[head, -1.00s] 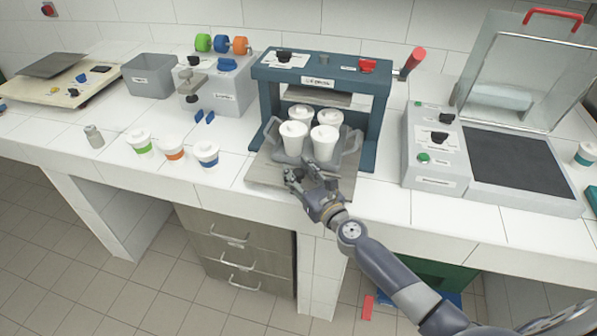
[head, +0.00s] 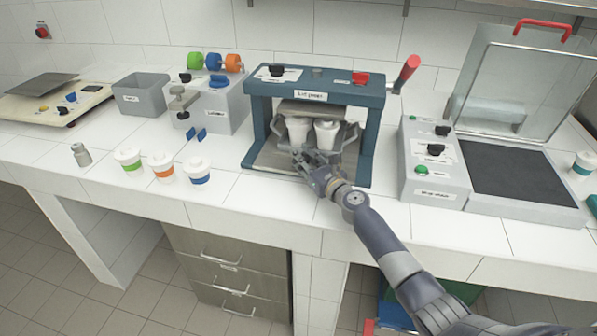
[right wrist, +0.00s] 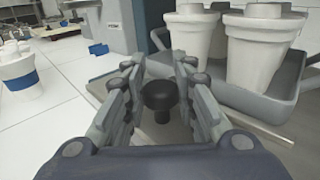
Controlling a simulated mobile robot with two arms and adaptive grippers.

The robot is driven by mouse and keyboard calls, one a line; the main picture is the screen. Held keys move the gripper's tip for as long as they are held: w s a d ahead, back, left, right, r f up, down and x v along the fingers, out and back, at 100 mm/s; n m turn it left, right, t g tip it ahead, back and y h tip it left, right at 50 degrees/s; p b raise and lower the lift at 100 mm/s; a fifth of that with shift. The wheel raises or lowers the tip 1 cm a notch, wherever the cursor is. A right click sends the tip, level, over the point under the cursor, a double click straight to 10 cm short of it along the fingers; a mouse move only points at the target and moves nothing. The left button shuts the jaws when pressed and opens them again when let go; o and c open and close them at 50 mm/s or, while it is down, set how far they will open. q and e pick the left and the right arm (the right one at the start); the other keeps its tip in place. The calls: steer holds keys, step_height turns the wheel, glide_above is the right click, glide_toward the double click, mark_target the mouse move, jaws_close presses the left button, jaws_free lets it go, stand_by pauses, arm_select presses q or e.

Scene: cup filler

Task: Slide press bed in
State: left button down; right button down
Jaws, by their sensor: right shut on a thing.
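The blue lid press (head: 260,84) stands on the counter. Its grey bed (head: 349,136) carries white lidded cups (head: 326,134) and sits inside the press frame, under the press plate (head: 305,107). My right gripper (head: 308,163) is at the front of the bed. In the right wrist view its fingers (right wrist: 160,85) are around a black knob (right wrist: 160,97), shut on it, with the bed's tray (right wrist: 222,95) just to the right. My left gripper is not in view.
Cups with green (head: 129,161), orange (head: 162,167) and blue (head: 197,169) bands stand left of the press. A heat-sealer-like machine (head: 435,185) with a raised clear lid stands to the right. The red press lever (head: 406,72) sticks up at the press's right side.

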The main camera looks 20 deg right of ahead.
steer(key=shift+d, duration=0.3)
steer(key=c, duration=1.3)
jaws_free()
steer(key=shift+d, duration=0.15)
steer(key=shift+s, duration=0.15)
steer(key=s, duration=0.4)
steer(key=s+d, duration=0.1)
steer(key=s, duration=0.2)
steer(key=s+d, duration=0.1)
steer(key=s, duration=0.3)
steer(key=shift+s+d, duration=0.1)
steer(key=shift+s, duration=0.2)
